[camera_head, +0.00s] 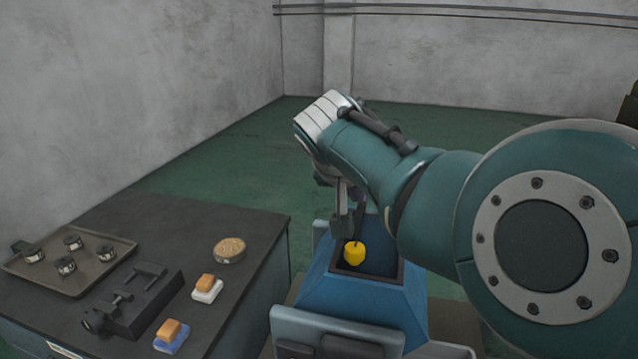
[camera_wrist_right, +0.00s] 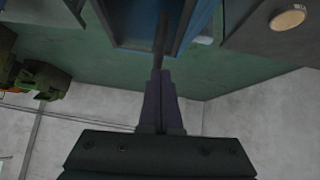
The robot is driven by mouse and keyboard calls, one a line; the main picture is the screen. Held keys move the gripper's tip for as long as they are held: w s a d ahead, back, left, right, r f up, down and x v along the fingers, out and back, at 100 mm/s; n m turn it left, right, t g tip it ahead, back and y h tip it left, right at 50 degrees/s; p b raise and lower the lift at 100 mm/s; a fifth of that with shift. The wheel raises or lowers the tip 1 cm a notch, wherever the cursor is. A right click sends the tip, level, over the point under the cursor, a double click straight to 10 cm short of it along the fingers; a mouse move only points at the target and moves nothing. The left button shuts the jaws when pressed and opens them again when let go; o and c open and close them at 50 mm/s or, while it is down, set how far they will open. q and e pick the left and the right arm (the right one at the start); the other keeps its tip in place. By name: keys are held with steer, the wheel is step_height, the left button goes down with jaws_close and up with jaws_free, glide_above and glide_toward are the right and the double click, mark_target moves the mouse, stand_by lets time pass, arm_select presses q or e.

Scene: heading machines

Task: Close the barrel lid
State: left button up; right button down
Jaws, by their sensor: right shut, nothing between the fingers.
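A blue barrel-like container (camera_head: 370,290) with sloping sides stands in the lower middle of the head view. Its top opening is uncovered, and a small yellow object (camera_head: 354,253) shows in it. I cannot make out a separate lid clearly; my right arm covers part of the container's far side. My right gripper (camera_head: 347,228) points down at the far edge of the opening, just behind the yellow object. In the right wrist view its fingers (camera_wrist_right: 160,75) are together and empty, with their tips near the blue container (camera_wrist_right: 190,25). Contact cannot be told. My left gripper is not in view.
A dark table (camera_head: 160,225) stands left of the container. It bears a tray (camera_head: 75,283) with several small metal parts, a black vise-like fixture (camera_head: 135,300), a round tan-topped dish (camera_head: 229,249) and two sponge-like blocks. Green floor behind is clear up to grey walls.

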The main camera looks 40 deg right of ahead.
stand_by(0.7)
steer(key=shift+r+p, duration=0.8)
steer(key=shift+r, duration=0.1)
